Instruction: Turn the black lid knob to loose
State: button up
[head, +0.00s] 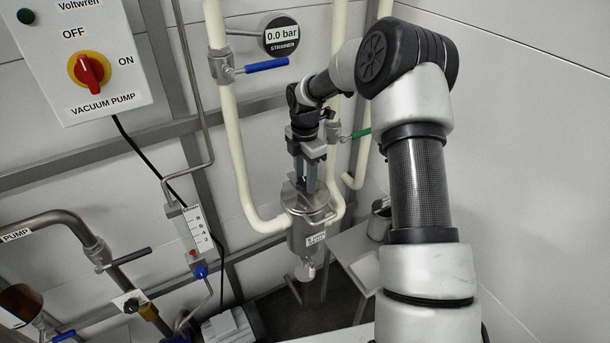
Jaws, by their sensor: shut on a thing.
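A steel strainer pot (306,235) with a flat lid (292,200) and a small label hangs on cream pipes at the centre of the head view. My gripper (307,184) points down at the top of the lid from above. Its fingers are shut on the black lid knob, which is mostly hidden between and behind them. The knob's turn position cannot be read from here. A bent metal handle shows at the lid's right side.
Cream pipes (240,160) flank the pot, with a blue-handled valve (262,67) and a green-handled valve (360,134). The strainer gauge (281,35) reads 0.0 bar. A vacuum pump switch box (85,60) is at upper left. A grey table (350,245) with a metal cup (380,220) stands right.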

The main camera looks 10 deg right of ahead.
aim_at(305, 182)
jog(key=shift+n, duration=1.1)
jog(key=o, duration=1)
jog(key=shift+o, duration=0.2)
jog(key=shift+r, duration=0.1)
notch_tip(305, 182, up, 12)
